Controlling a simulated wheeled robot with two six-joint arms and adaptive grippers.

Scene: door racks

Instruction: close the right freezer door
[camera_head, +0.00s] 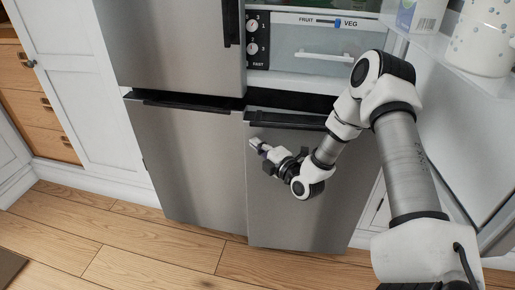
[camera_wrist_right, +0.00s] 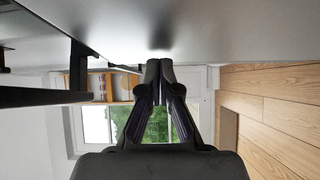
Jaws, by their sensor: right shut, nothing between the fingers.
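The right freezer door (camera_head: 300,215) is the lower right steel panel of the fridge in the head view. It appears to stand slightly forward of the left freezer door (camera_head: 195,160), with a dark strip above its top edge. My right gripper (camera_head: 257,146) is in front of this door, near its upper left part, with its fingers shut and empty. In the right wrist view the closed fingertips (camera_wrist_right: 160,68) are close to a grey steel surface; I cannot tell whether they touch it. My left gripper is not in view.
The upper right compartment is open, showing a fruit and veg drawer (camera_head: 318,50). Its open door at the right carries a shelf with a carton (camera_head: 424,14) and a spotted jug (camera_head: 484,38). White cabinets (camera_head: 85,80) stand at left. The wooden floor (camera_head: 120,240) in front is clear.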

